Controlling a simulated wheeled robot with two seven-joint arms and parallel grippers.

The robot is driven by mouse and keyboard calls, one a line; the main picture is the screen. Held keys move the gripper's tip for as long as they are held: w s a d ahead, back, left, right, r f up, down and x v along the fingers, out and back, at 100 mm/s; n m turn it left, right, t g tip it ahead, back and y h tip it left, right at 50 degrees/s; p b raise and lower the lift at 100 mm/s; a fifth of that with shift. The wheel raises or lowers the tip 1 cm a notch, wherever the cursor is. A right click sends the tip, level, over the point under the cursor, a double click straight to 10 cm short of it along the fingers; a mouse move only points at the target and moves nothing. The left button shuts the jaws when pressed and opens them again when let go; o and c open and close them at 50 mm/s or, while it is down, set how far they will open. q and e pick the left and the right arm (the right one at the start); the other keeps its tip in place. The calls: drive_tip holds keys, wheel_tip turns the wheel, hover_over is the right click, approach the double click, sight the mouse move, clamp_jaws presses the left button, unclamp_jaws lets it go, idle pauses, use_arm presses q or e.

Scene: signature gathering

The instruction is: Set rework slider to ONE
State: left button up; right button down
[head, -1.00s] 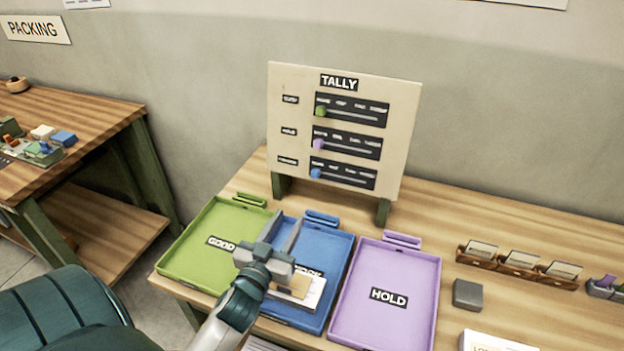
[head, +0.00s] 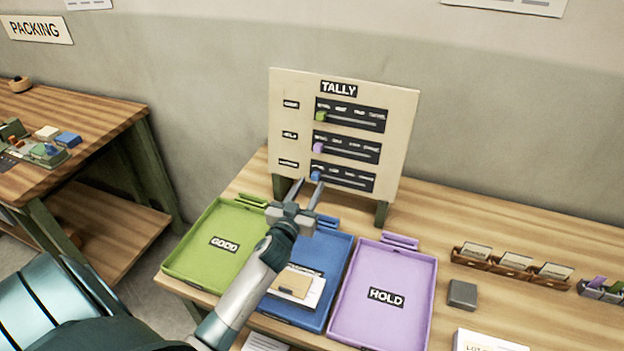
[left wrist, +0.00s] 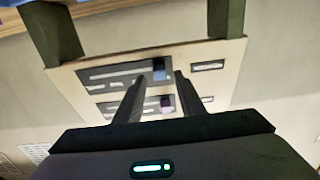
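The cream TALLY board (head: 400,130) stands upright at the back of the table with three slider rows. The blue slider knob (head: 316,176) sits at the left end of the bottom track, the lowest row; its label is too small to read surely. The purple knob (head: 319,147) and green knob (head: 320,116) also sit at the left ends of their tracks. My left gripper (head: 309,183) is open, its fingers pointing at the blue knob from just below and in front. In the left wrist view the blue knob (left wrist: 160,70) shows between and beyond the fingertips (left wrist: 158,76). My right gripper is not in view.
A green GOOD tray (head: 212,268), a blue tray (head: 333,262) holding papers and a purple HOLD tray (head: 414,275) lie in front of the board. A grey block (head: 462,294) and card holders (head: 512,265) are at right.

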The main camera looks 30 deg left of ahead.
use_arm(q)
drive_tip(key=shift+x, duration=1.4)
clamp_jaws()
drive_tip(key=shift+w+d, duration=0.2)
drive_tip(key=shift+d, duration=0.6)
drive_tip(key=shift+w+d, duration=0.15)
drive_tip(key=shift+d, duration=0.65)
drive_tip(key=shift+w+d, duration=0.2)
drive_tip(key=shift+d, duration=0.6)
unclamp_jaws()
drive_tip(key=shift+a, duration=0.1)
drive_tip(key=shift+s, duration=0.1)
